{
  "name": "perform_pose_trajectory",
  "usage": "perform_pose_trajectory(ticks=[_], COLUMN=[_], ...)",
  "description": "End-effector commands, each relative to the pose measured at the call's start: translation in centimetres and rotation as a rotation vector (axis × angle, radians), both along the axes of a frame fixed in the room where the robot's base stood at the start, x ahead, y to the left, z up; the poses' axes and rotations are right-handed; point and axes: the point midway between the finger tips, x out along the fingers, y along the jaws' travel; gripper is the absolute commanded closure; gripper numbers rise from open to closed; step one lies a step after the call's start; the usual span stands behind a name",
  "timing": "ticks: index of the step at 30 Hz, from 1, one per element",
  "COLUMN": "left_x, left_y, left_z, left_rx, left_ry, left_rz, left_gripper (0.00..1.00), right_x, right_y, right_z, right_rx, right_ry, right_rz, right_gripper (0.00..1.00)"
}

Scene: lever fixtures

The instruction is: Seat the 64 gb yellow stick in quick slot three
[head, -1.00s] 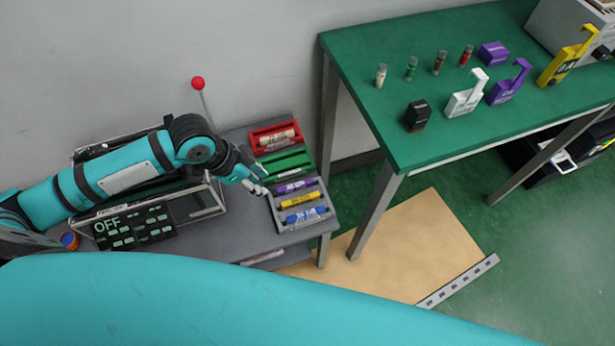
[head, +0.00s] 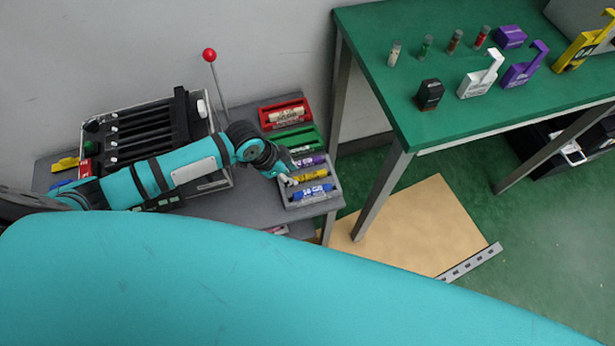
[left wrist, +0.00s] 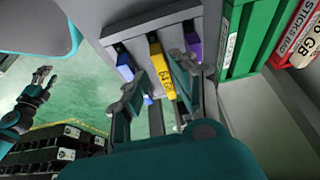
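The yellow stick (head: 309,175), marked 64 GB in the left wrist view (left wrist: 161,72), lies in a grey tray (head: 327,200) between a purple stick (head: 310,161) and a blue stick (head: 313,191). My left gripper (head: 290,181) is at the tray's left side. In the left wrist view its open fingers (left wrist: 158,90) lie to either side of the yellow stick, with gaps visible. A case with several dark slots (head: 142,130) stands behind my left arm; I cannot read its slot numbers. My right gripper (left wrist: 43,78) shows small and empty at the left of the left wrist view, its fingers apart.
Green (head: 297,138) and red (head: 285,113) trays stand behind the grey one. A red-knobbed lever (head: 210,56) rises beside the slotted case. A green table (head: 400,100) at right holds small bottles and lever-shaped blocks. Floor between is open around a tan board (head: 420,225).

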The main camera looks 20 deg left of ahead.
Motion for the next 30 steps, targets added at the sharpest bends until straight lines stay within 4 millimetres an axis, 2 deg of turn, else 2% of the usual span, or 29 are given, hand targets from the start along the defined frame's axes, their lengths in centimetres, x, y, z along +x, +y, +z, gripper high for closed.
perform_pose_trajectory(ticks=[3, 6, 9, 14, 15, 21, 30], left_x=[0.5, 0.7, 0.8, 0.8, 0.8, 0.8, 0.8], left_y=[-0.5, -0.9, -1.0, -1.0, -1.0, -1.0, -1.0], left_z=[-1.9, -2.9, -3.2, -3.2, -3.2, -3.2, -3.2], left_rx=[-0.001, 0.0, 0.0, 0.0, 0.001, 0.001, 0.0], left_ry=[0.003, 0.002, 0.001, 0.0, 0.001, 0.001, 0.0], left_rz=[0.001, -0.001, 0.0, -0.001, 0.0, 0.0, 0.0], left_gripper=[0.73, 0.73, 0.73, 0.73, 0.74, 1.0, 1.0], right_x=[-1.1, -2.1, -2.8, -2.7, -2.6, -1.8, -1.6], right_y=[-0.1, -0.1, -0.2, -0.2, -0.2, -0.1, -0.1], right_z=[-0.2, -0.4, -0.4, -0.4, -0.4, -0.4, -0.3], right_rx=[-0.002, -0.003, -0.005, -0.004, -0.004, -0.003, -0.003], right_ry=[0.017, 0.033, 0.044, 0.042, 0.04, 0.027, 0.024], right_rz=[0.0, 0.0, 0.0, -0.001, -0.001, -0.001, -0.001], right_gripper=[0.58, 0.58, 0.58, 0.58, 0.58, 0.58, 0.58])
